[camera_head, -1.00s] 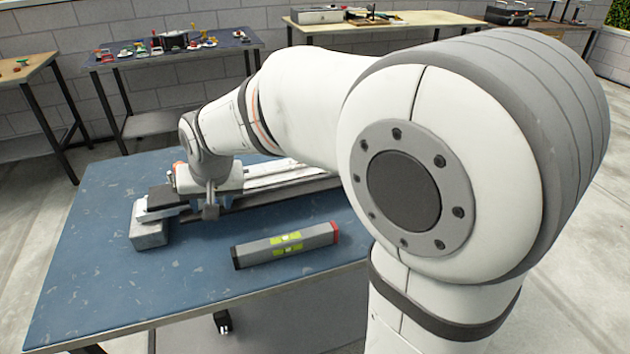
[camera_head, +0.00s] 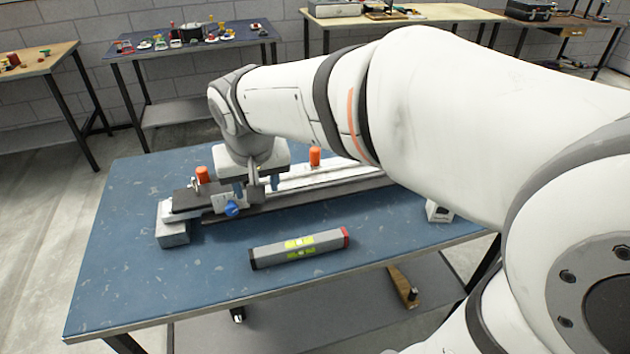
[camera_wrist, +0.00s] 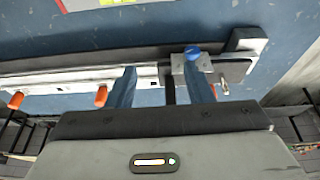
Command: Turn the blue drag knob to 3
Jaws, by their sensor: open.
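The blue drag knob (camera_head: 232,208) sits on the front of a small metal plate on the long rail device (camera_head: 290,196), near the device's left end. It also shows in the wrist view (camera_wrist: 192,50), just beyond the right finger's tip. My gripper (camera_head: 256,186) is above the rail, slightly right of and behind the knob, with its blue fingers pointing down. In the wrist view my gripper (camera_wrist: 160,76) is open, its two blue fingers well apart with nothing held between them. I cannot read any numbers on the knob.
A grey and red spirit level (camera_head: 300,248) lies in front of the rail. Orange knobs (camera_head: 315,156) stand up from the rail on both sides of my gripper. A small white block (camera_head: 438,212) stands at the right. The table's front left (camera_head: 150,285) is clear.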

